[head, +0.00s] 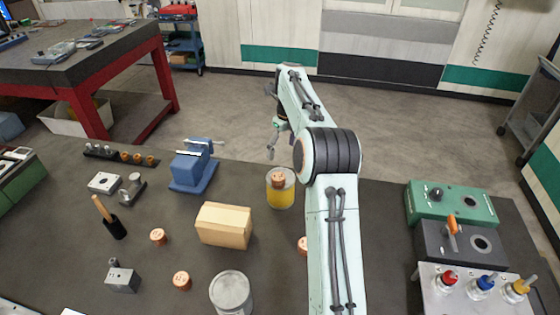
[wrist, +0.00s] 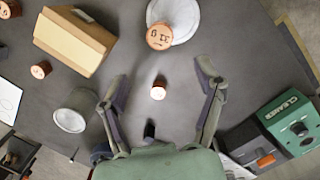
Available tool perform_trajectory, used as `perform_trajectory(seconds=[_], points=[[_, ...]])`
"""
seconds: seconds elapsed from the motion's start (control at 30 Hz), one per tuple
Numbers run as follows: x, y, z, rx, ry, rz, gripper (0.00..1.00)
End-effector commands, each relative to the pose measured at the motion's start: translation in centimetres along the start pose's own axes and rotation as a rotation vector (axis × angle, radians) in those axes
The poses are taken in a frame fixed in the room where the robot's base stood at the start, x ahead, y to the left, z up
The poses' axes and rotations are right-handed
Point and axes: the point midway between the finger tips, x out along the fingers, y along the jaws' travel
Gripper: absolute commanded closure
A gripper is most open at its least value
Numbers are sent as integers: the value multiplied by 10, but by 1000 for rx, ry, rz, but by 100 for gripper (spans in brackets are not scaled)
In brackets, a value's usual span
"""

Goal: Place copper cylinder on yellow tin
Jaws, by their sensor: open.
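The yellow tin (head: 281,201) stands upright on the dark table in the head view, left of my arm. A copper cylinder (head: 278,181) rests on its top. In the wrist view that cylinder (wrist: 159,37) shows against the tin's pale top (wrist: 182,14); the yellow side does not show there. Another copper cylinder (wrist: 158,91) lies in view between my fingers, apart from them; in the head view it (head: 302,245) is partly hidden by my arm. My gripper (wrist: 160,82) is open and empty, above the table. In the head view, my gripper (head: 271,150) is small and partly obscured.
A wooden block (head: 224,226), a grey tin (head: 231,292) and more copper cylinders (head: 158,236) (head: 181,281) stand on the left. A blue vise (head: 190,170) is behind the block. A green box (head: 452,204) and control boxes (head: 458,248) stand at the right.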

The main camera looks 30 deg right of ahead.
Motion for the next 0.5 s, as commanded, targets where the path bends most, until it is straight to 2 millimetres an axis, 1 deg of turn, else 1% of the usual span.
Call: perform_trajectory(seconds=[0.03, 0.17, 0.27, 0.37, 0.4, 0.47, 0.5], points=[[-4, 0, 0, 0, 0, 0, 32], [-9, 1, 0, -1, 0, 0, 32], [-17, 12, 0, -84, 6, -3, 32], [-38, 46, -4, -358, 26, -9, 32], [-49, 67, -10, -523, 38, -11, 32], [-66, 103, -25, -814, 58, -8, 32], [-77, 128, -40, -1028, 72, -1, 32]])
